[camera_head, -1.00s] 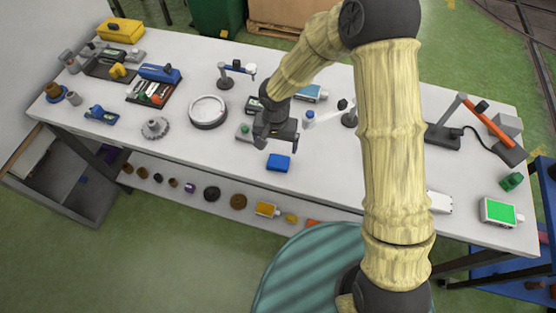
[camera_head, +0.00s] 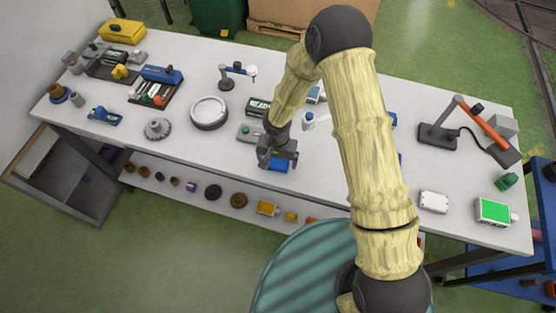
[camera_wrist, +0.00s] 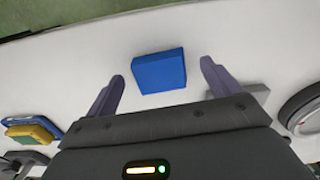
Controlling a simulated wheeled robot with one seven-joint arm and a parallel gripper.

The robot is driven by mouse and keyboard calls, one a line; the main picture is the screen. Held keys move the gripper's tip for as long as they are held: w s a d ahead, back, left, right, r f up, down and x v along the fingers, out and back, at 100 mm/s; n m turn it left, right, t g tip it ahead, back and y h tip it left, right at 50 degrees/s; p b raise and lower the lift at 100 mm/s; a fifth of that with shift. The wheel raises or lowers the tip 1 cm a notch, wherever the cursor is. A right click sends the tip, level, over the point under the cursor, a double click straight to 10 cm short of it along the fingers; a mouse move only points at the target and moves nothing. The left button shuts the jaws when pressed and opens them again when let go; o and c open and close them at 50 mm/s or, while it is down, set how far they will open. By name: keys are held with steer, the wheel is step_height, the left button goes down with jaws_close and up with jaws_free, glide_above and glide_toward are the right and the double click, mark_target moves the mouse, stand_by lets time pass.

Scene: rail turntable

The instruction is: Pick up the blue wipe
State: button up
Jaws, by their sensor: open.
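The blue wipe (camera_head: 279,166) is a small flat blue block on the white table, near its front edge, partly hidden behind my gripper in the head view. In the wrist view the blue wipe (camera_wrist: 159,71) lies between the lines of the two fingers and a little beyond their tips. My gripper (camera_head: 270,162) is above and just beside the wipe in the head view. In the wrist view my gripper (camera_wrist: 161,72) is open, its two fingers wide apart with nothing between them. I cannot tell the exact height of the fingertips over the wipe.
A grey box with a green button (camera_head: 247,132) stands left of my gripper. A round dial (camera_head: 209,112) and a gear (camera_head: 158,129) lie further left. The white table (camera_head: 222,165) is clear along the front edge. A lower shelf (camera_head: 172,197) holds several small parts.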

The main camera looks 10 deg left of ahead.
mark_target(277, 164)
steer(key=shift+f, duration=0.6)
steer(key=c, duration=1.1)
steer(key=shift+o, duration=0.2)
steer(key=shift+r, duration=0.1)
step_height(277, 164, up, 10)
steer(key=b, duration=0.2)
steer(key=o, duration=0.4)
steer(key=shift+c, duration=0.2)
steer(key=c, duration=0.3)
